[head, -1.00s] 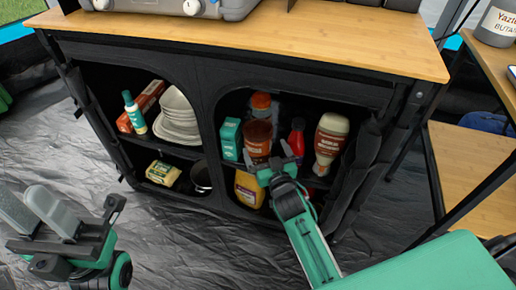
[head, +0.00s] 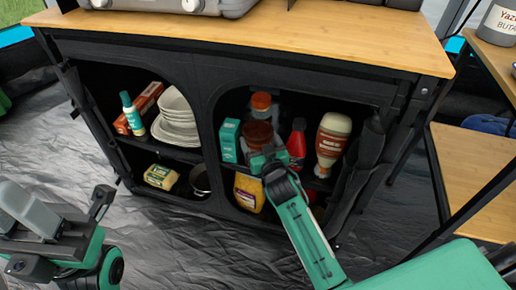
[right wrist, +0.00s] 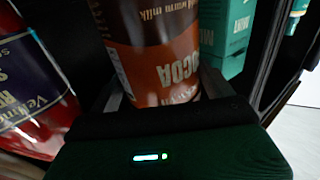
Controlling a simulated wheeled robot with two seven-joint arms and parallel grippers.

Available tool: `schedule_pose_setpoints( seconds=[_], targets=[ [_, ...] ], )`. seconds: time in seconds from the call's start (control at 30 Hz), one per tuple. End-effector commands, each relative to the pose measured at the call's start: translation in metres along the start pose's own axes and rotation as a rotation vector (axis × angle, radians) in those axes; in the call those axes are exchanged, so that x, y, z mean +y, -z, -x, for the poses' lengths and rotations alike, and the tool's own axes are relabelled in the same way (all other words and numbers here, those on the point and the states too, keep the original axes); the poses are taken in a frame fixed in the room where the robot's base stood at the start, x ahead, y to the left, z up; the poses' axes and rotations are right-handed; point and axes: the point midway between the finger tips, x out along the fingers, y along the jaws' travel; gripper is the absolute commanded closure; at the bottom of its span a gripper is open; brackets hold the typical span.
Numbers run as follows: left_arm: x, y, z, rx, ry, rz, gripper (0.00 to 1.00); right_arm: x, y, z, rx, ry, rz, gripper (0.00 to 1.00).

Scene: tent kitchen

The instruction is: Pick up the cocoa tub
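The cocoa tub (head: 258,133) is a brown tub on the upper shelf of the cabinet's right compartment. In the right wrist view the cocoa tub (right wrist: 157,62) stands between the fingers, its COCOA label showing. My right gripper (head: 267,158) reaches into the compartment at the tub's front and hides its lower part. The right gripper's fingers (right wrist: 168,95) lie on either side of the tub; whether they touch it is unclear. My left gripper (head: 62,218) is open and empty at the lower left, well away from the cabinet.
A teal box (head: 229,140) stands just left of the tub. An orange-lidded jar (head: 262,103) is behind. A yellow package (head: 248,191) sits below. The worktop (head: 250,38) overhangs the shelves.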

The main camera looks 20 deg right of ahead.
Motion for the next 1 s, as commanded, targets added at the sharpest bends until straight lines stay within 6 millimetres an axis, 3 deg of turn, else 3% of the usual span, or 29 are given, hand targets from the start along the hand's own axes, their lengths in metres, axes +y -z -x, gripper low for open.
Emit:
schedule_pose_setpoints(
  seconds=[0.03, 0.33, 0.67, 0.77, 1.0],
  targets=[
    [0.0, -0.001, 0.001, -0.004, 0.001, 0.0, 0.67, 0.0, 0.0, 0.0, 0.0, 0.0, 0.0, 0.28],
    [0.0, -0.004, 0.006, -0.023, 0.005, 0.0, 0.67, 0.0, 0.0, 0.0, 0.0, 0.0, 0.0, 0.86],
    [-0.001, -0.004, 0.0, -0.019, 0.004, -0.002, 0.67, 0.0, 0.011, 0.0, 0.005, 0.0, 0.0, 0.87],
    [-0.002, -0.004, -0.006, -0.024, 0.006, -0.005, 0.67, 0.0, 0.029, 0.0, 0.005, 0.0, 0.001, 0.87],
    [-0.003, -0.011, 0.008, -0.119, 0.023, -0.003, 0.67, 0.0, 0.077, 0.0, 0.005, 0.0, 0.0, 0.87]
  ],
)
